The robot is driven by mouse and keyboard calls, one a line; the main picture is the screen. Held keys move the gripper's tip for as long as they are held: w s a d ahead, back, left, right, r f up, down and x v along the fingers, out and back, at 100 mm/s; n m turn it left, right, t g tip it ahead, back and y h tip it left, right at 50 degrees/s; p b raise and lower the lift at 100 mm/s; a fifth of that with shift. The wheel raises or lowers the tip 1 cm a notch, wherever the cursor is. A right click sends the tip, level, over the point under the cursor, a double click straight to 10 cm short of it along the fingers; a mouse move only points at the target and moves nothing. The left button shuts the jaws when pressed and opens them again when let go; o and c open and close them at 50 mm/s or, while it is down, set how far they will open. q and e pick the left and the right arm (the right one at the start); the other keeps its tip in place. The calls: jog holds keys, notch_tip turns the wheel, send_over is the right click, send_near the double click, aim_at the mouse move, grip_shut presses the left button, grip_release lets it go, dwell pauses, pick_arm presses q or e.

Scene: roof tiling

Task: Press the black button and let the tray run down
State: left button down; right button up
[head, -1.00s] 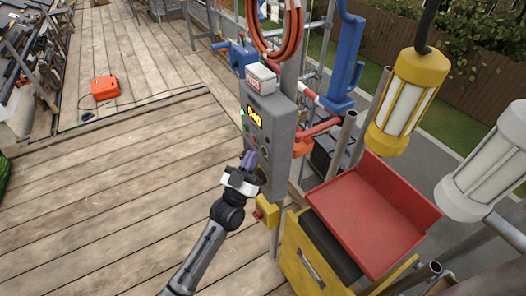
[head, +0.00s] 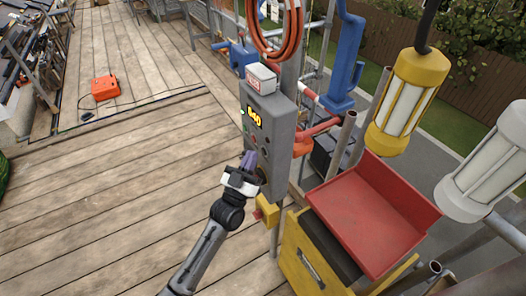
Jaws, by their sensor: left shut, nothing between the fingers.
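A grey control box (head: 273,125) stands upright on a post, with a lit yellow display (head: 254,116) and small buttons on its front. My left gripper (head: 249,160) is shut and empty, with its fingertips at the lower front of the box. The fingers cover part of the button area, so the black button cannot be made out, and I cannot tell whether they touch it. A red tray (head: 372,222) sits to the right of the box, above a yellow crate-like part (head: 305,262). My right gripper is not in view.
A yellow lamp (head: 408,95) and a white lamp (head: 480,180) hang at the right. An orange hose (head: 273,50) is coiled above the box. A yellow block (head: 267,212) sits below it.

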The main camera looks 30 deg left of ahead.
pick_arm(q)
jog(key=shift+w, duration=0.15)
jog(key=shift+w+d, duration=0.2)
jog(key=shift+w, duration=0.05)
dwell(0.4)
